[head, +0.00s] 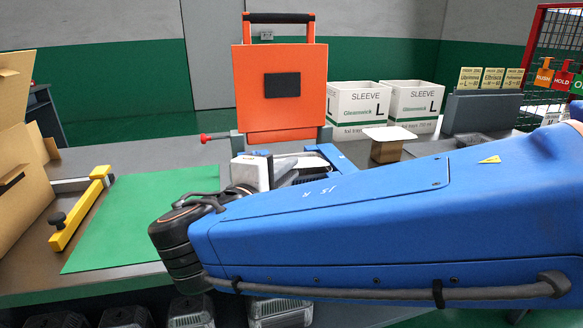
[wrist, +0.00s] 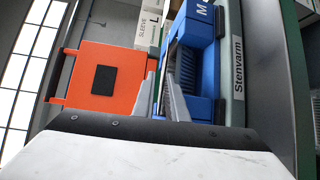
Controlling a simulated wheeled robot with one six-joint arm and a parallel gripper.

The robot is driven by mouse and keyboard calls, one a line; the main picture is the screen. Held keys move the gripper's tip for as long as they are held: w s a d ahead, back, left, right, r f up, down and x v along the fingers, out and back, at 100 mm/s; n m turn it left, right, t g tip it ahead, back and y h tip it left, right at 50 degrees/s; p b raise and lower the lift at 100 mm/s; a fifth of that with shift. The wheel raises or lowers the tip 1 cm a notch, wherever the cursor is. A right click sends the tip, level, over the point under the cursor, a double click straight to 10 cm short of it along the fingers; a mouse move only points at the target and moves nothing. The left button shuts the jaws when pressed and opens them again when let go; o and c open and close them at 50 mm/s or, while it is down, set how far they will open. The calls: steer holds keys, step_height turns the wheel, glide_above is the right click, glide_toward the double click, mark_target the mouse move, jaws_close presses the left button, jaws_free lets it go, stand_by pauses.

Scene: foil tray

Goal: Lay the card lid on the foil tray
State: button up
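The card lid (head: 388,133) appears as a flat white sheet lying on a brown block right of the machine in the head view. The foil tray seems to be the grey ribbed piece (wrist: 174,72) within the blue frame in the wrist view; I cannot be sure. In the head view my arm covers much of that spot. My gripper (wrist: 158,88) points toward the blue frame, its two grey fingers apart with nothing visible between them. In the head view it is partly hidden behind my arm, left of and apart from the white sheet.
The orange plate (head: 282,115) of the machine stands upright behind my gripper. Two white sleeve boxes (head: 362,106) stand at the back. A green mat (head: 150,205) lies clear at left, near a yellow bar (head: 80,215) and a cardboard box (head: 22,190).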

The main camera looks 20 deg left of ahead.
steer(key=s+a+r, duration=0.1)
steer(key=s+a, duration=0.1)
steer(key=s, duration=1.3)
steer(key=shift+r, duration=0.4)
steer(key=shift+d, duration=0.1)
steer(key=w+d+f+m+g+h, duration=0.1)
steer(key=w+d+f+m+g, duration=0.15)
steer(key=w+d, duration=0.4)
steer(key=w+d+f+m+g+h, duration=0.1)
steer(key=w+d+f+g+h, duration=0.2)
steer(key=d, duration=0.7)
steer(key=w+d+f+m+g, duration=0.2)
steer(key=w+d+f, duration=0.25)
steer(key=d, duration=0.35)
steer(key=s+d+f+m+g+y, duration=0.1)
steer(key=s+d+f+m+y, duration=0.1)
steer(key=d, duration=0.5)
steer(key=s+d+f+m+g+y, duration=0.2)
steer(key=s+d+f+m, duration=0.3)
steer(key=d, duration=0.3)
steer(key=s+d+f+m+g+y, duration=0.1)
steer(key=s+d+f+m+y, duration=0.1)
steer(key=d+f+m, duration=0.3)
steer(key=shift+s+d+f, duration=0.25)
steer(key=shift+s+d, duration=0.45)
steer(key=shift+d, duration=0.7)
